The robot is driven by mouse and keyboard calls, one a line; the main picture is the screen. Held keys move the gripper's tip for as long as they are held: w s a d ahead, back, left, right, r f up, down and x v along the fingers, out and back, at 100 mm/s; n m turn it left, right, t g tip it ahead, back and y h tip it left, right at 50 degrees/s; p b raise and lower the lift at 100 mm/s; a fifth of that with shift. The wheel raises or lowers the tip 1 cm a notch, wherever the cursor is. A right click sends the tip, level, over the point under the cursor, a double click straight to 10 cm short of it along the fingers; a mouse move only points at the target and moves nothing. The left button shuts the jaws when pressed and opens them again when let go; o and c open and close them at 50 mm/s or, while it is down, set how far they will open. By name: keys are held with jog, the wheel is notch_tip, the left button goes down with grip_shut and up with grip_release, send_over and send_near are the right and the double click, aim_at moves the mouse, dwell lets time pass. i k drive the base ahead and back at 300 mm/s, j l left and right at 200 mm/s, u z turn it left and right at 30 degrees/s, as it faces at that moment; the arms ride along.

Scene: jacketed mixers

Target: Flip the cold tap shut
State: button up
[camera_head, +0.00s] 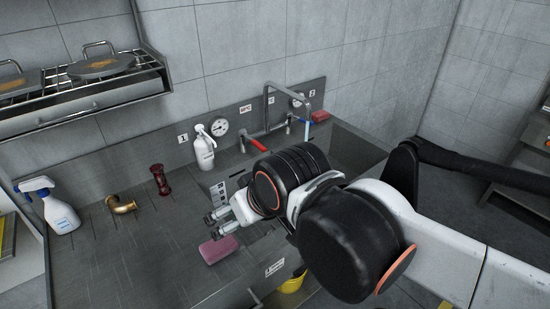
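A metal gooseneck faucet (290,88) stands at the back of the sink, against the wall panel. A red lever (259,146) sticks out at its left and lies near level. At its right a narrow blue piece (306,130) stands upright under the spout end; it looks like the blue cold lever, and I cannot tell whether water runs beside it. My gripper (215,223) is in front and to the left of the taps, low over the counter, pointing left. Its two fingers look apart with nothing between them. My arm hides part of the sink.
A pink sponge (218,249) lies just below my gripper. A white bottle (204,149), a dark red fitting (160,180), a brass elbow (121,205) and a spray bottle (55,209) stand on the counter (120,260) at left. A yellow bucket (293,283) is below.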

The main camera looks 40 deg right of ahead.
aim_at(301, 119)
jog(key=i+l+z, duration=0.25)
jog(key=l+z, duration=0.2)
jog(key=i+l+z, duration=0.25)
jog(key=z, duration=0.25)
jog(key=k+l, duration=0.1)
jog(key=l, duration=0.45)
jog(key=l+z, duration=0.1)
jog(key=l, duration=0.45)
jog(key=k, duration=0.05)
